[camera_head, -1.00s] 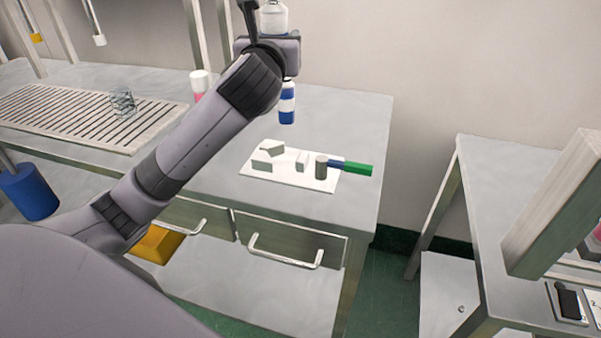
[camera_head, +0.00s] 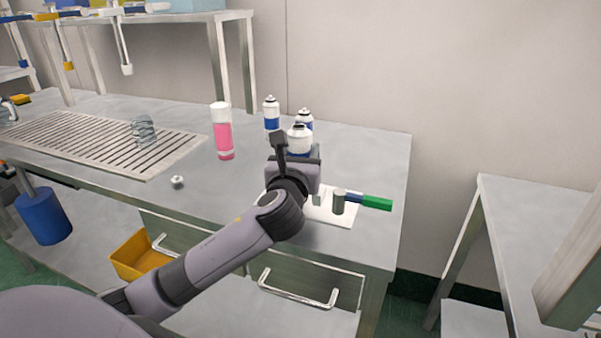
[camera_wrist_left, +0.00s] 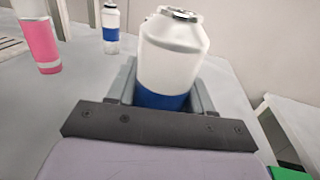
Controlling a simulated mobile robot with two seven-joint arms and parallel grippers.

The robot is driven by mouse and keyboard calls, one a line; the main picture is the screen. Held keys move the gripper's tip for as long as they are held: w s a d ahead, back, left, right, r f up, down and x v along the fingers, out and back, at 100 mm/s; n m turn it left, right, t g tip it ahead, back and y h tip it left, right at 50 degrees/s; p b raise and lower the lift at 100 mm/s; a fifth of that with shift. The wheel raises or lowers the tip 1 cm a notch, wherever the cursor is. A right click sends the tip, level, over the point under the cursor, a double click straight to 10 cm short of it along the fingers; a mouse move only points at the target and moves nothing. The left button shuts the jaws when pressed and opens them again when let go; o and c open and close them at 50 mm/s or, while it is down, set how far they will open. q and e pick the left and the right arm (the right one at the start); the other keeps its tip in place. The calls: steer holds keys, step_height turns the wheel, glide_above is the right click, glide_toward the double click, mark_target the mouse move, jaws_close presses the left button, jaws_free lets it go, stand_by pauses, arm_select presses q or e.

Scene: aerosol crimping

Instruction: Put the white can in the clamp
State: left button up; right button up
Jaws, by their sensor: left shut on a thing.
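The white can (camera_head: 299,137), with a silver top and a blue lower band, is held upright in my left gripper (camera_head: 300,156). In the left wrist view the can (camera_wrist_left: 172,55) stands between the two grey fingers, and the gripper (camera_wrist_left: 164,92) is shut on it. My left arm crosses the front of the bench. Beside the gripper, on its right, a white plate (camera_head: 338,217) bears a grey cylinder (camera_head: 338,203) and a bar with a green end (camera_head: 376,203). I take this to be the clamp; my gripper hides its left part. My right gripper is not in view.
Two more white-and-blue cans (camera_head: 271,114) stand behind the held one, one partly hidden. A pink bottle with a white cap (camera_head: 222,132) stands left of them. The bench's right end is clear.

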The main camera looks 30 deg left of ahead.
arm_select(q)
step_height(320, 180, down, 4)
steer(key=shift+r+b, duration=0.1)
steer(key=shift+b, duration=0.35)
steer(key=o, duration=1)
steer(key=shift+r, duration=0.1)
steer(key=v, duration=1.2)
steer(key=shift+p, duration=0.3)
